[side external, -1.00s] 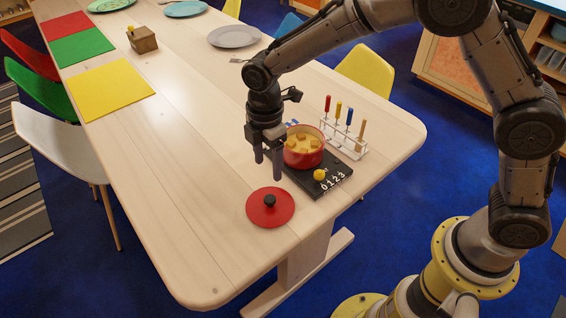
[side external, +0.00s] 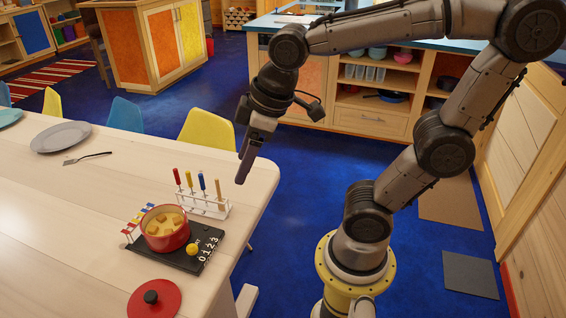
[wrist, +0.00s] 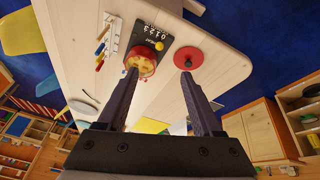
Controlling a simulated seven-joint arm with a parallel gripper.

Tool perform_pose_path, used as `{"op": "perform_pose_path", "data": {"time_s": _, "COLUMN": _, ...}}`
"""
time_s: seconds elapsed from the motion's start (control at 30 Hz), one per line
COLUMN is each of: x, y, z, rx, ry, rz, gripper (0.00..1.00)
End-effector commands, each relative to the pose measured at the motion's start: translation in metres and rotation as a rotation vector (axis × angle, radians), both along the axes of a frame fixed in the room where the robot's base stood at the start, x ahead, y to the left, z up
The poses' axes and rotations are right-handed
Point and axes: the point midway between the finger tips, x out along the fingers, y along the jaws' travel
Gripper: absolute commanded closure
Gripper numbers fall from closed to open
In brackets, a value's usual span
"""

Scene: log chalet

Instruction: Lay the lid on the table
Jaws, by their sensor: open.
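The red lid (side external: 154,299) with a black knob lies flat on the wooden table (side external: 60,215), near its front end, knob up. It also shows in the wrist view (wrist: 188,60). My gripper (side external: 241,182) is raised near the table's right edge, behind the rack and apart from lid and pot. In the wrist view its two fingers (wrist: 154,72) are spread wide with nothing held between them.
A white rack (side external: 205,205) with several coloured-handled sticks stands behind the pot. A yellow knob (side external: 192,249) and white digits are on the board. A grey plate (side external: 60,137) and fork (side external: 87,158) lie farther back.

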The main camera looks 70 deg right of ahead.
Motion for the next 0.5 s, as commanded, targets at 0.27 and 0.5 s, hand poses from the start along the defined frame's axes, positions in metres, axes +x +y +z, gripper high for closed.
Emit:
{"op": "perform_pose_path", "data": {"time_s": 0.27, "x": -0.061, "y": -0.02, "z": -0.009, "rx": 0.101, "ry": -0.096, "rz": -0.296, "gripper": 0.33}}
{"op": "perform_pose_path", "data": {"time_s": 0.5, "x": -0.067, "y": -0.022, "z": -0.011, "rx": 0.116, "ry": -0.104, "rz": -0.332, "gripper": 0.33}}
